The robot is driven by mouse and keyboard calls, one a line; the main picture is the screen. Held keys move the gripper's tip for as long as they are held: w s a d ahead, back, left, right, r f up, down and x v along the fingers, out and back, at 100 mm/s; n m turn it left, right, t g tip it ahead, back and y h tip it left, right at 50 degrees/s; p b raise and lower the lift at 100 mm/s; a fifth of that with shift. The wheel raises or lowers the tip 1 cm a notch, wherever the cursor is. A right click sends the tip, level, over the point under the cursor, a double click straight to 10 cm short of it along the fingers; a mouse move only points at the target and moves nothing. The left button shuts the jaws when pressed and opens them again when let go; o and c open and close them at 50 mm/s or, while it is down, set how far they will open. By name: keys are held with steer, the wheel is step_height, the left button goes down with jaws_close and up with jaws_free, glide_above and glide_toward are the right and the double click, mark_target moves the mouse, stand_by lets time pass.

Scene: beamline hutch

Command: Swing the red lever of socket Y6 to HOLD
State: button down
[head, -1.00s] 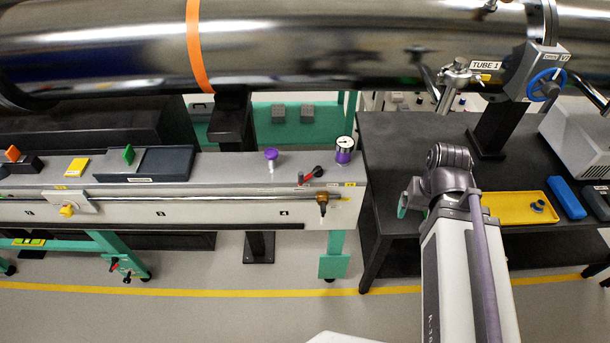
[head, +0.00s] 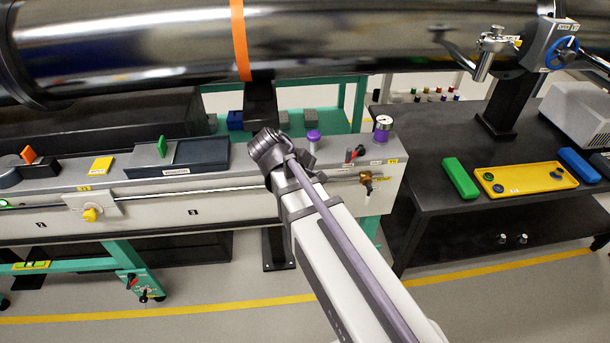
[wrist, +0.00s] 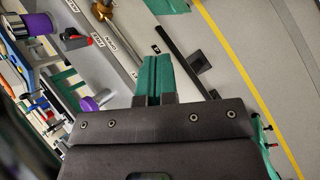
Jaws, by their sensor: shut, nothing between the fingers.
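A small lever with a red grip and a dark end (head: 354,153) sits on top of the grey bench (head: 400,150) near its right end. In the head view the fingers are hidden behind my arm's wrist, which is left of the lever.
Close to the lever stand a purple knob (head: 313,137), a purple-based gauge (head: 382,127) and a brass fitting (head: 367,181) on the bench front. The black table (head: 430,130) at right holds a yellow tray (head: 526,179). The dark tube (head: 330,40) runs above.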

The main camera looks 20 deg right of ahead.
steer(key=w+a+f+n+h+b, duration=0.2)
steer(key=w+n+h+b, duration=0.7)
steer(key=b, duration=0.4)
steer(key=shift+w+n+h+b, duration=0.3)
steer(key=shift+w+n+h, duration=0.1)
steer(key=shift+h, duration=0.5)
steer(key=shift+d, duration=0.2)
steer(key=d, duration=1.3)
steer(key=shift+s+d, duration=0.3)
steer(key=shift+d, duration=0.1)
steer(key=shift+s+a, duration=0.1)
